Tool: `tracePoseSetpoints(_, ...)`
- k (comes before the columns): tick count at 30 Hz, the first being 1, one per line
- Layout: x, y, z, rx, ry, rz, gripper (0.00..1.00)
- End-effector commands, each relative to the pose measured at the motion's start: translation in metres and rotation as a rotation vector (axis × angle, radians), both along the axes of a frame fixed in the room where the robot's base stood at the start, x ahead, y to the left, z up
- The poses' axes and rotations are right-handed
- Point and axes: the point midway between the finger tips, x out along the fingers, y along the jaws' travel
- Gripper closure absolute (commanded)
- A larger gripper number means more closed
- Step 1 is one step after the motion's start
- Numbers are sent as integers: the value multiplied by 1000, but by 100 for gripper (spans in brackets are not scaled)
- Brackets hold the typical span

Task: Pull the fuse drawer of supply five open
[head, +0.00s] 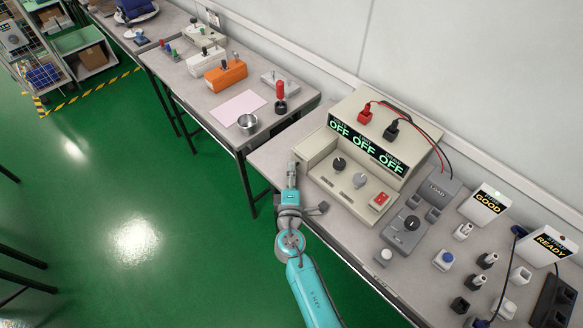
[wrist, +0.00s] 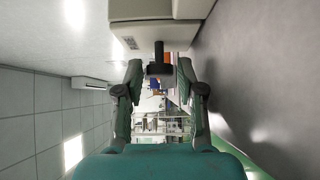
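The beige supply unit (head: 345,150), with three displays reading OFF, stands on the bench; no number five is readable on it. In the wrist view its beige side (wrist: 140,36) fills the top. A black T-shaped handle (wrist: 159,69) sticks out of it, apparently the fuse drawer's pull; the drawer's outline is not clear. My gripper (head: 291,170) is at the unit's left end in the head view, where the handle does not show clearly. In the wrist view my gripper (wrist: 159,72) is open, one finger on each side of the handle's crossbar, with narrow gaps visible.
Right of the unit are a grey dial box (head: 405,232), a GOOD sign box (head: 484,206), a READY sign box (head: 548,245) and small plugs. Red and black leads run on top of the unit.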

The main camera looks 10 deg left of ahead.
Motion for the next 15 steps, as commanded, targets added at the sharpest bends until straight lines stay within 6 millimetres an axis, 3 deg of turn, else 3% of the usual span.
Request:
tracePoseSetpoints(6, 17, 2, 0, -1, 0, 0, 62)
tracePoseSetpoints(15, 19, 2, 0, -1, 0, 1, 62)
